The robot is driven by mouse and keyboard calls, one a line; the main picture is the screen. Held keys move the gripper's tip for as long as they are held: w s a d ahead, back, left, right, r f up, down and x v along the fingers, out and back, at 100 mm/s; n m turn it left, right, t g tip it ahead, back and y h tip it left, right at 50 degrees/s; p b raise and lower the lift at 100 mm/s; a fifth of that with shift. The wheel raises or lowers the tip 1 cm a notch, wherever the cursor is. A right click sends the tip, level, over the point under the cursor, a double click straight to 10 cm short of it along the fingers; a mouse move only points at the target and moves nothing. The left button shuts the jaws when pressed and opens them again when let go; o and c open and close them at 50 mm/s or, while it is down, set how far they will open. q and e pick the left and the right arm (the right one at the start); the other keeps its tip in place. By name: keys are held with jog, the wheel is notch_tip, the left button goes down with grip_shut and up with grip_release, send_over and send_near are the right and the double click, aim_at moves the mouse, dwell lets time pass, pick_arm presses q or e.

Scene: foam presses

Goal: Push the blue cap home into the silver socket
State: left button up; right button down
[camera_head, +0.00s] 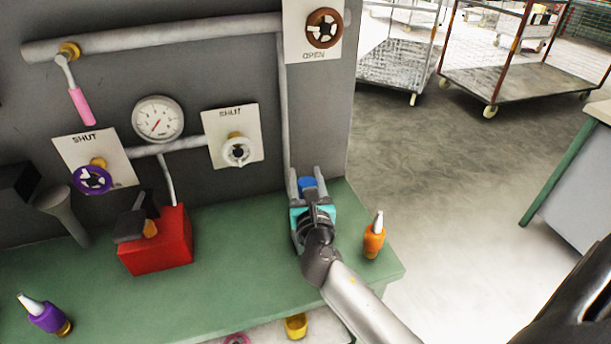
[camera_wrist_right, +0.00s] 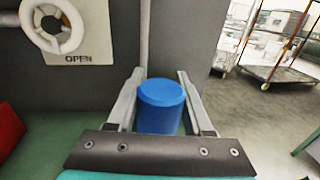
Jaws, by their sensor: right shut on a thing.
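The blue cap (camera_head: 307,183) is at the back right of the green bench, close to the grey wall panel. My right gripper (camera_head: 305,174) is shut on the cap, one finger on each side. In the right wrist view the blue cap (camera_wrist_right: 161,105) stands upright between the two fingers of the right gripper (camera_wrist_right: 160,76). Its lower part is hidden behind the gripper's dark front plate. I cannot make out the silver socket in either view. My left gripper is not in view.
On the green bench (camera_head: 85,292) are a red box (camera_head: 158,250), an orange bottle (camera_head: 374,240) just right of my gripper and a purple bottle (camera_head: 47,318). The wall behind carries pipes, a gauge (camera_head: 157,119) and handwheels. Open floor and carts lie to the right.

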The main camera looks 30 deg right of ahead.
jog(key=shift+f+b, duration=2.1)
jog(key=shift+f, duration=0.55)
jog(key=shift+p, duration=0.4)
jog(key=shift+f+b, duration=1.85)
jog(key=shift+f, duration=0.25)
jog(key=shift+c, duration=1.1)
grip_release()
jog(key=v, duration=1.5)
jog(key=shift+s+r, duration=0.1)
jog(key=shift+s, duration=0.05)
